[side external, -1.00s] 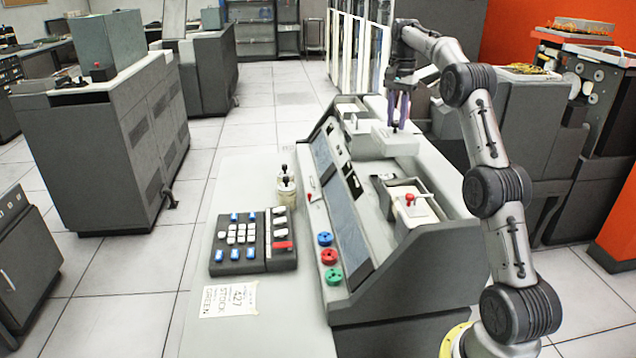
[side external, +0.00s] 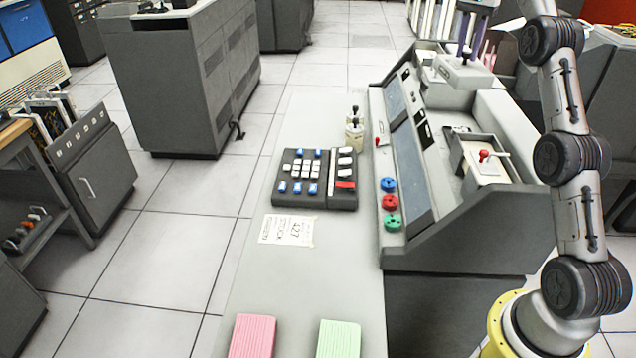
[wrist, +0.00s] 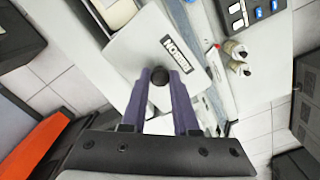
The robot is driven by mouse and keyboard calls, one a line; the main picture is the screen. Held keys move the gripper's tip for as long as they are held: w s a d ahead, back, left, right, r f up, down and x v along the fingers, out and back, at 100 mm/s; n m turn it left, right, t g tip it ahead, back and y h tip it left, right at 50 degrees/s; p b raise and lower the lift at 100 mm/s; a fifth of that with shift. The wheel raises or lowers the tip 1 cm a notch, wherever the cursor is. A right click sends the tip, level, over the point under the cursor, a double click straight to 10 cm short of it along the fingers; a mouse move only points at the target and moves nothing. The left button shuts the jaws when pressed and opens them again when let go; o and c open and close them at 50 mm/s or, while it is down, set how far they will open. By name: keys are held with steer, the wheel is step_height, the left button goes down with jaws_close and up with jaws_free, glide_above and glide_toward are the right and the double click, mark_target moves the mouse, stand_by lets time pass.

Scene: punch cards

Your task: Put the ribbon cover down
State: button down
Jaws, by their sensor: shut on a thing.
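The ribbon cover (side external: 463,72) is a pale grey, box-like lid at the far end of the grey console. In the wrist view its flat top (wrist: 132,55) carries a label reading RIBBON and a round black knob (wrist: 158,76). My gripper (side external: 476,38), with purple fingers, is directly above the cover. In the wrist view my gripper (wrist: 160,90) is shut on the knob, one finger on each side. The cover's underside is hidden, so I cannot tell exactly how far it is above the console.
The console (side external: 455,240) has a recessed tray with a red-knobbed lever (side external: 484,156), and red, blue and green knobs. A keypad (side external: 315,178), small bottles (side external: 354,130), a paper note (side external: 287,229), a pink stack (side external: 252,335) and a green stack (side external: 338,338) are on the pale tabletop.

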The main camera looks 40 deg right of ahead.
steer(key=w+a+r+n, duration=0.15)
steer(key=a+n, duration=0.25)
steer(key=a, duration=0.6)
steer(key=w+a+f+n, duration=0.1)
steer(key=w+a+n, duration=0.25)
steer(key=a, duration=0.65)
steer(key=s+a+n, duration=0.3)
steer(key=a+n, duration=0.1)
steer(key=a, duration=0.4)
steer(key=s+a+n, duration=0.2)
steer(key=a+n, duration=0.2)
steer(key=a, duration=0.5)
steer(key=shift+n, duration=0.25)
steer(key=f, duration=3.7)
steer(key=shift+s+f, duration=0.2)
steer(key=shift+f, duration=0.1)
steer(key=shift+f, duration=0.15)
steer(key=c, duration=0.7)
jaws_free()
